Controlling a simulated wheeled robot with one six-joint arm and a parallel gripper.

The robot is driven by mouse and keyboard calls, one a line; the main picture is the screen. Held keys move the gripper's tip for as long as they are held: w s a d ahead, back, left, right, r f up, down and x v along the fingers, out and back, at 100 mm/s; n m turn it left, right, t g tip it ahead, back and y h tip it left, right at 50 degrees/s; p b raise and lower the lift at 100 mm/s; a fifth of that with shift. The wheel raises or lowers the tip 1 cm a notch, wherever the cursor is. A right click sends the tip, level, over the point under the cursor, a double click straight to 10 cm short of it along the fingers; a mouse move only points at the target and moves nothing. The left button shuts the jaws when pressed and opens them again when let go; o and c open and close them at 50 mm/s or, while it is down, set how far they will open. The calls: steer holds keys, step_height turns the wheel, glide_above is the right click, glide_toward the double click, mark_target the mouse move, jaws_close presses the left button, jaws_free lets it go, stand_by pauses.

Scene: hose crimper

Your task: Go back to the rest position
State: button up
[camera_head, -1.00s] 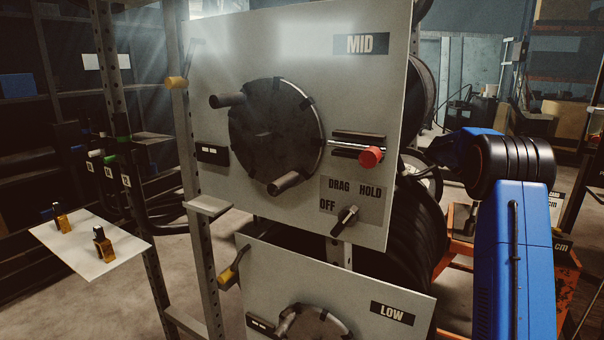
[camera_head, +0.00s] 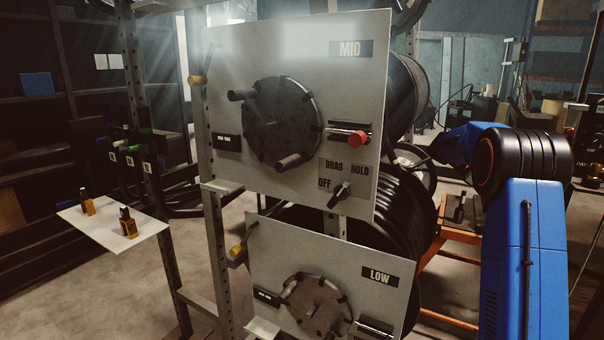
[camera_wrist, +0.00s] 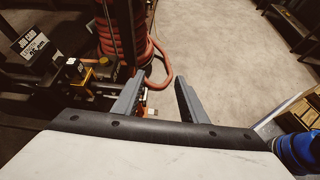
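My gripper (camera_wrist: 160,98) shows in the wrist view with its two grey fingers apart and nothing between them. Bare floor and part of a red hose lie beyond the fingers. In the head view my blue arm stands at the right, folded, and my gripper is not visible there. The MID panel (camera_head: 350,100) stands in front of me, with a round crank disc, a red knob (camera_head: 359,139) and a DRAG/HOLD/OFF switch (camera_head: 341,194). The LOW panel (camera_head: 330,275) is below it.
A black hose reel (camera_head: 408,90) sits behind the MID panel. A small white shelf (camera_head: 95,226) with two small amber items is at the left. A coiled red hose (camera_wrist: 122,35) stands at the wrist view's upper left. Open floor (camera_wrist: 215,50) lies beyond the fingers.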

steer(key=s+a+r+m+t+y, duration=0.2)
steer(key=s+a+m+t+y, duration=0.35)
steer(key=s+a, duration=1.65)
steer(key=s+a+f+m+t+y, duration=0.2)
steer(key=s+a+f, duration=0.3)
steer(key=s+a, duration=0.4)
steer(key=s+a+f+m+t+y, duration=0.3)
steer(key=s+a+f, duration=0.3)
steer(key=s+a, duration=0.3)
steer(key=s+m, duration=0.1)
steer(key=s, duration=0.2)
steer(key=shift+a+f, duration=0.2)
steer(key=shift+a, duration=0.1)
